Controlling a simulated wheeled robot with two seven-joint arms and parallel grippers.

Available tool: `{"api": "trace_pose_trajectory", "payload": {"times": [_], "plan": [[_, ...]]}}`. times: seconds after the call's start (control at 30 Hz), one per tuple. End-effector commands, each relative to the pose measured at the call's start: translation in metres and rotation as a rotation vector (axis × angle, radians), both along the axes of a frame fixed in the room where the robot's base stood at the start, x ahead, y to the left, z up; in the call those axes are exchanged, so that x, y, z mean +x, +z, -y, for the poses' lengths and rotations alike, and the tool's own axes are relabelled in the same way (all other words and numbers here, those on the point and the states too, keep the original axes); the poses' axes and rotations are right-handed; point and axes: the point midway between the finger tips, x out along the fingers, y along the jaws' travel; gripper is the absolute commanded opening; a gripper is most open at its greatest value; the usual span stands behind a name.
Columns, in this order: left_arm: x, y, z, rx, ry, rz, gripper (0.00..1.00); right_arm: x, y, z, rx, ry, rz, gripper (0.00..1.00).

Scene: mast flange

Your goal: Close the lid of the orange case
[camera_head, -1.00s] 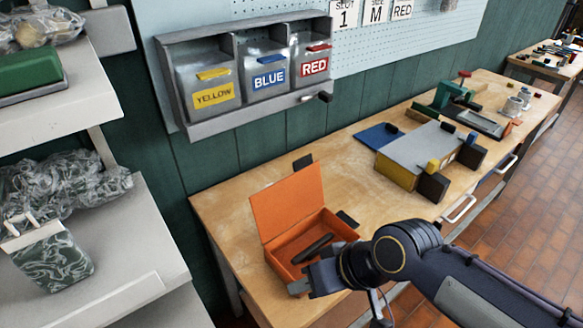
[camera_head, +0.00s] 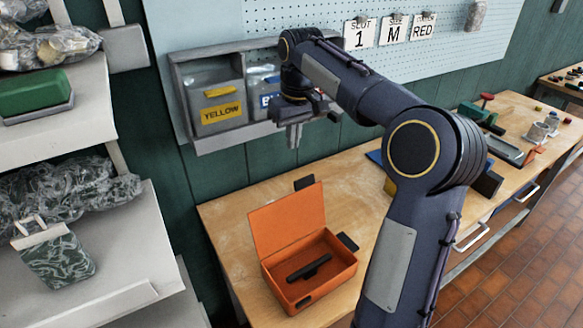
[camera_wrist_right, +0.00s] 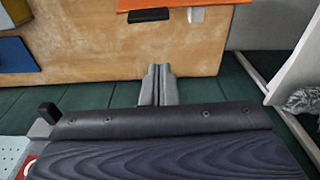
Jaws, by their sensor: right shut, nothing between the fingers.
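The orange case sits on the wooden bench in the head view, its lid (camera_head: 286,221) standing up at the back, tilted slightly backward. A dark elongated object lies in the open case body (camera_head: 333,277). My right gripper (camera_head: 293,143) is shut and empty, pointing down, above and behind the lid, in front of the wall bins and apart from the case. In the right wrist view its closed fingers (camera_wrist_right: 158,86) show below the bench edge, with part of the orange case (camera_wrist_right: 178,5) at the top. My left gripper is not in view.
Wall bins (camera_head: 222,107) hang behind the bench (camera_head: 237,212); my right arm hides part of them. A shelf (camera_head: 125,245) with bagged items stands at left. A dark block (camera_head: 304,183) sits behind the lid. Bare bench lies left of the case.

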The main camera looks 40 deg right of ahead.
Motion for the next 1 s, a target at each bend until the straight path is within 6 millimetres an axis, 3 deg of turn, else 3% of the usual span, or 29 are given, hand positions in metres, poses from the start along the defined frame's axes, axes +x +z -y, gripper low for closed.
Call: {"api": "trace_pose_trajectory", "payload": {"times": [0.27,0.73,1.0], "plan": [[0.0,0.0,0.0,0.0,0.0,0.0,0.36,0.014,-0.01,0.011,-0.009,-0.012,-0.028,0.0],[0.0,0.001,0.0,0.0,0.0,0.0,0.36,0.021,-0.102,0.011,-0.009,-0.011,-0.029,0.0],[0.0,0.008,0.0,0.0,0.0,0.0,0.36,-0.012,-0.092,0.009,-0.009,-0.012,-0.024,0.0]]}}
